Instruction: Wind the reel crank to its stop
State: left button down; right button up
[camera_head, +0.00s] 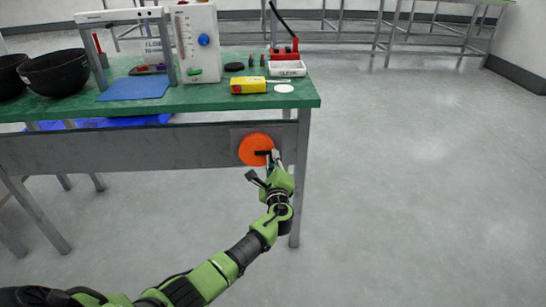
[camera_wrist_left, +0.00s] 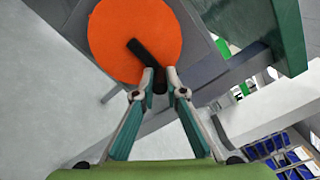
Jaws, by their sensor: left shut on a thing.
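The reel is an orange disc (camera_head: 252,149) on the front apron of the green bench, near its right end. It fills the upper middle of the left wrist view (camera_wrist_left: 118,35). Its crank is a black bar (camera_wrist_left: 143,52) running from near the disc's centre toward the lower right. The crank also shows small in the head view (camera_head: 263,153). My left gripper (camera_wrist_left: 160,80) is shut on the outer end of the crank, with a finger on either side. In the head view the left gripper (camera_head: 271,160) partly hides the reel's right edge. My right gripper is not in view.
The green bench top (camera_head: 215,98) holds a white panel (camera_head: 199,45), a blue mat (camera_head: 136,88), dark bowls (camera_head: 55,72), a yellow tool (camera_head: 248,85) and a white tray (camera_head: 287,68). A bench leg (camera_head: 300,190) stands just right of my gripper. The floor to the right is clear.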

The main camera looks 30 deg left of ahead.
pick_arm(q)
jog(key=shift+a+r, duration=0.3)
jog(key=c, duration=2)
grip_release()
jog(key=shift+c, duration=0.2)
jog(key=shift+w+f, duration=0.1)
jog(key=shift+f, duration=0.05)
jog(key=shift+s+d+f, duration=0.2)
jog(key=shift+s+d, duration=0.15)
jog(key=shift+s, duration=0.15)
jog(key=v, duration=1.1)
jog(key=shift+d, duration=0.1)
